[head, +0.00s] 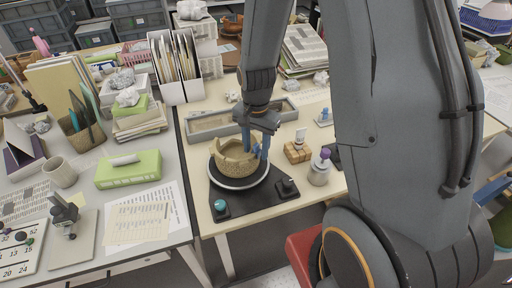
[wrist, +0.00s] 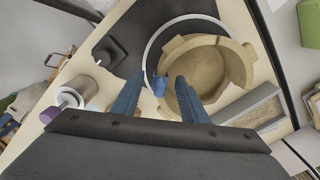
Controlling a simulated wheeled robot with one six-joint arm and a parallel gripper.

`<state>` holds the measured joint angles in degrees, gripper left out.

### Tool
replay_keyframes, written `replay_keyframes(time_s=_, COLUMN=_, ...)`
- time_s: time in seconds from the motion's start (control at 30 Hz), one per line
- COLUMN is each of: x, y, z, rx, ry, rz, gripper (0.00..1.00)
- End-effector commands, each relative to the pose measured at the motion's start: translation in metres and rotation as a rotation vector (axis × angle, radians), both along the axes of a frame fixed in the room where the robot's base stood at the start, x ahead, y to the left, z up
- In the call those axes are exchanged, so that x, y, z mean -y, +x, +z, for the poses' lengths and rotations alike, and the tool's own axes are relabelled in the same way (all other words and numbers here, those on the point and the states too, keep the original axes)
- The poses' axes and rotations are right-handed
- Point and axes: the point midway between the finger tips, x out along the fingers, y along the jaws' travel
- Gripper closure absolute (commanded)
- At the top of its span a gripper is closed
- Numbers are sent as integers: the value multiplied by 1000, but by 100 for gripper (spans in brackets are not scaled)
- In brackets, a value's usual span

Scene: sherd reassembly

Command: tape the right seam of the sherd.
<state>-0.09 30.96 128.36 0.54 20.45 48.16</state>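The tan bowl (head: 232,160) with a broken, stepped rim sits on a round white-rimmed turntable (head: 238,185). In the wrist view the bowl (wrist: 210,65) opens toward me. A small blue piece, perhaps tape, shows at the bowl's rim (wrist: 159,85), between and beyond my fingertips. I cannot tell whether it is stuck to the bowl. My gripper (head: 256,153) is over the bowl's right side in the head view. In the wrist view its two blue fingers (wrist: 160,78) stand apart, with a gap on both sides of the blue piece. The seams are not clearly visible.
The turntable stands on a dark mat (head: 262,198) with a teal knob (head: 220,205) and a dark knob (head: 287,187). A purple-topped jar (head: 319,170) and wooden blocks (head: 297,152) stand to the right. A grey tray (head: 215,124) lies behind the bowl.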

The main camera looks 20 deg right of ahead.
Motion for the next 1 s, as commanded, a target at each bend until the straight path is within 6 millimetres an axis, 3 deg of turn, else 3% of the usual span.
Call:
replay_keyframes(time_s=0.37, x=0, y=1, z=5, rx=3, ry=0, rz=0, gripper=60)
replay_keyframes(time_s=0.8, x=0, y=1, z=62, rx=3, ry=0, rz=0, gripper=60)
replay_keyframes(time_s=1.0, x=0, y=0, z=76, rx=1, ry=0, rz=0, gripper=60)
